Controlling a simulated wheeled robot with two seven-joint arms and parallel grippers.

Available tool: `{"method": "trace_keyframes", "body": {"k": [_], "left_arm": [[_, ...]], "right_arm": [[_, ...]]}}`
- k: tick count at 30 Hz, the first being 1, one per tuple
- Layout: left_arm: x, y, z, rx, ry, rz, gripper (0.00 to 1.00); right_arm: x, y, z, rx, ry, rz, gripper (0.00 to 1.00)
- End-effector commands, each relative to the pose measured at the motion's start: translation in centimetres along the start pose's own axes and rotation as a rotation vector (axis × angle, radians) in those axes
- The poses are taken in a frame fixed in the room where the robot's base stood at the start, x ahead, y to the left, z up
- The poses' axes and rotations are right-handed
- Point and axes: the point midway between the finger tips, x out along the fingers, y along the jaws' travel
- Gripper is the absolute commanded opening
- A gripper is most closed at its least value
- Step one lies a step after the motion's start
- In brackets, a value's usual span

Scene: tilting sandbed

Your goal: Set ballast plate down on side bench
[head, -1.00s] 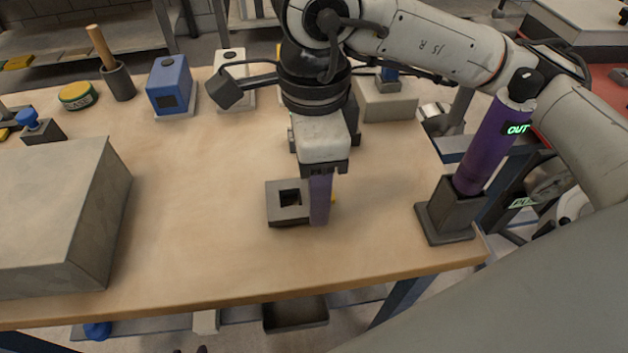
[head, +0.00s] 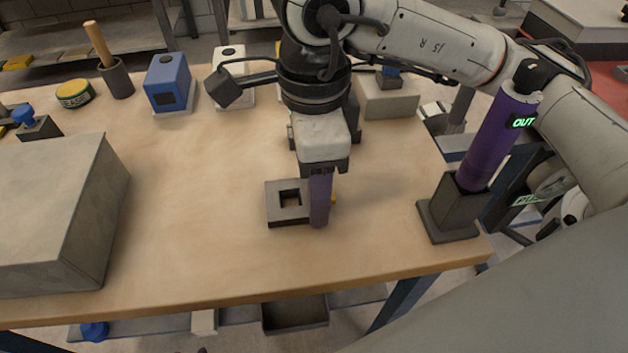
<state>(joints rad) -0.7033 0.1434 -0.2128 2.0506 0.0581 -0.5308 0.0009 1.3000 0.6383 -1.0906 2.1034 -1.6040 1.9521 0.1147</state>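The ballast plate, which I take to be the dark grey square piece with a square hole (head: 273,212), is low over or on the wooden bench top (head: 200,220); I cannot tell if it touches. My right gripper (head: 319,222) points straight down at the plate's right edge. Its purple finger overlaps that edge and hides it. The fingers line up from this view, so their gap and any grip on the plate are hidden. A small yellow bit shows just right of the finger. My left gripper is not clearly in view.
A large grey block (head: 50,215) stands on the left of the bench. A purple cylinder marked OUT (head: 492,140) stands in a dark holder (head: 455,212) at the right corner. A blue box (head: 170,82) and a grey block (head: 388,98) stand behind. Bench around the plate is clear.

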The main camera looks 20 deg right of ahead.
Motion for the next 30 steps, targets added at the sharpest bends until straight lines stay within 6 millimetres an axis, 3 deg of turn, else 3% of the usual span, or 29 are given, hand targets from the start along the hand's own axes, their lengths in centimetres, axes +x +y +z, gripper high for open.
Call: {"method": "trace_keyframes", "body": {"k": [16,17,20,26,30], "left_arm": [[0.49,-0.06,0.42,0.0,0.002,0.0,0.31],[0.49,-0.06,0.42,0.0,0.002,0.0,0.31],[0.49,-0.07,0.41,0.0,0.003,0.0,0.31],[0.49,-0.07,0.41,0.0,0.003,0.0,0.31],[0.5,-0.07,0.42,0.0,0.003,0.0,0.31]], "right_arm": [[0.26,-0.02,0.04,0.0,-0.002,-0.001,0.3],[0.26,-0.02,0.04,0.0,-0.002,-0.001,0.58],[0.27,-0.02,0.04,0.0,-0.001,-0.001,0.75],[0.31,0.0,0.03,0.0,-0.001,0.0,0.75],[0.39,0.02,0.0,0.0,0.001,0.001,0.94]]}}
